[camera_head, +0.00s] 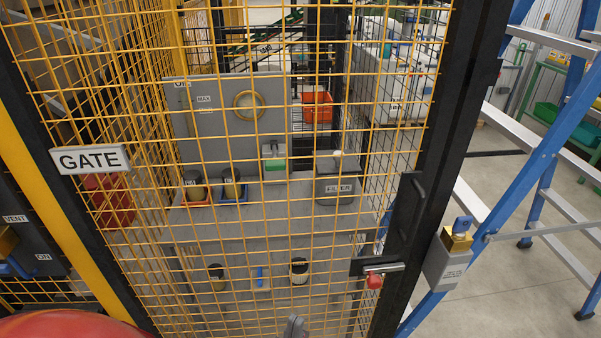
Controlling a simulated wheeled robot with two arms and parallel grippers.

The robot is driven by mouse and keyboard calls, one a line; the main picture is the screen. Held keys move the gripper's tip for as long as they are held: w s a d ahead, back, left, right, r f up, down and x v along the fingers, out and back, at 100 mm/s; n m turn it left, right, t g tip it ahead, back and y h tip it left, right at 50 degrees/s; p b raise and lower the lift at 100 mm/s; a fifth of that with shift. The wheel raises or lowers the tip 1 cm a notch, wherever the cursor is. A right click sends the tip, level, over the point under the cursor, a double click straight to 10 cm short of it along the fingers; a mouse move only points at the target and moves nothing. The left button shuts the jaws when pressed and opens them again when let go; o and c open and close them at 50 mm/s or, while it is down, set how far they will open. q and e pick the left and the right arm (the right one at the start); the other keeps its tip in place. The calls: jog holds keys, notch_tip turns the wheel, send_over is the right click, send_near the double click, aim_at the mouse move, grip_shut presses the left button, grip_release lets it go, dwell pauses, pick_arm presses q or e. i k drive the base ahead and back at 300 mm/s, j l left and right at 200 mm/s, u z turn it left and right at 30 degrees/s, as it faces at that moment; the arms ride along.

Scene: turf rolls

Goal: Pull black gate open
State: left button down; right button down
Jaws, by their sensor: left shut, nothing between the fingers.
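The black gate (440,130) has a dark frame filled with yellow wire mesh and stands in front of me, with a white "GATE" sign (90,159) at its left. It looks closed, though I cannot see the full gap at its edge. A black pull handle (412,205) is on its right upright. Below it is a latch bar with a red knob (375,281). Beside it is a grey lock box (447,262) with a blue key-like top. My left gripper (294,326) shows only as a small grey tip at the bottom edge, shut and empty, left of and below the handle. My right gripper is out of view.
Behind the mesh is a grey bench (270,228) with jars and a "FILTER" box (338,180). A blue stepladder (540,160) stands close on the right. A yellow post (50,220) stands at left. Some floor (500,270) is clear at lower right.

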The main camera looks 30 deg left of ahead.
aim_at(58, 164)
jog(key=k+u, duration=0.1)
jog(key=u, duration=1)
